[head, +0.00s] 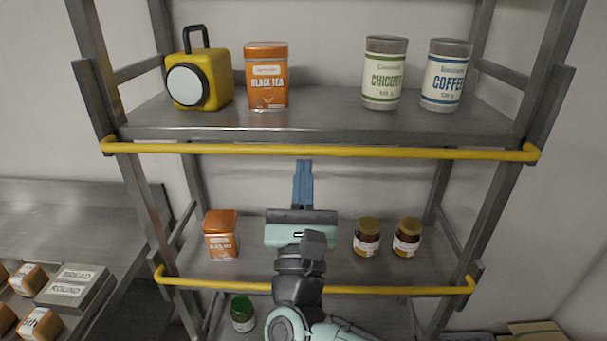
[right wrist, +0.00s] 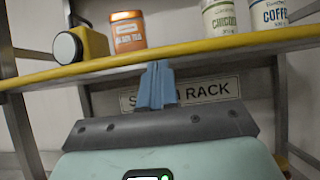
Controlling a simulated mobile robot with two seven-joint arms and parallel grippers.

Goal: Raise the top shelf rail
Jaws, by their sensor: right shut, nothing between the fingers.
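The top shelf rail (head: 320,152) is a yellow bar along the front edge of the upper shelf, with bent ends at both side posts. It also crosses the right wrist view (right wrist: 170,63). My right gripper (head: 303,172) is shut and empty, its blue fingers pointing up just below the middle of the rail. In the right wrist view the fingertips (right wrist: 157,68) overlap the rail's lower edge; whether they touch it I cannot tell. My left gripper is not in view.
The lower shelf holds an orange tin (head: 221,235) and two jars (head: 367,237). A lower yellow rail (head: 400,290) fronts it.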

